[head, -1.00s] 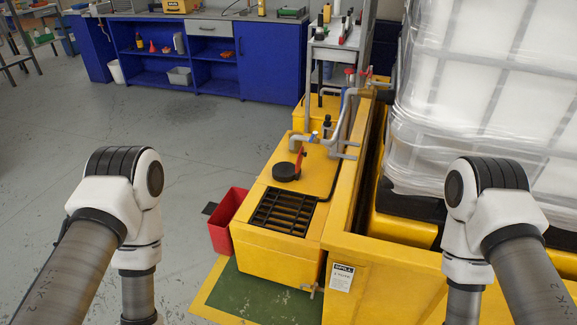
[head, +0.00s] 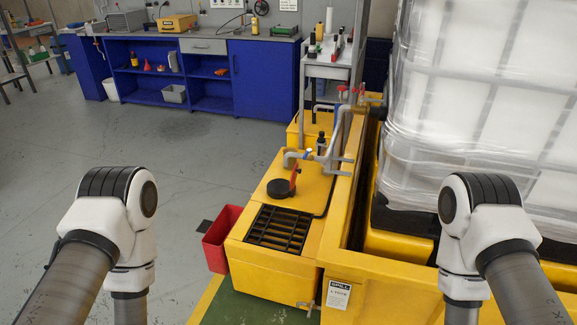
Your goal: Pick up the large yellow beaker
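I cannot make out a large yellow beaker in the head view. Small bottles and containers stand on the far blue workbench (head: 262,88) and on a grey trolley (head: 325,70), too small to identify surely. A small yellow bottle (head: 262,7) stands on the bench top. Both my arms reach in from the bottom corners, but only their upper links show. Neither gripper is in the picture.
A yellow spill unit with a black grate (head: 279,229) stands ahead, with a red bin (head: 221,238) at its left. A wrapped white tank (head: 470,110) in a yellow bund (head: 385,275) blocks the right. Grey floor (head: 170,160) at left is clear.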

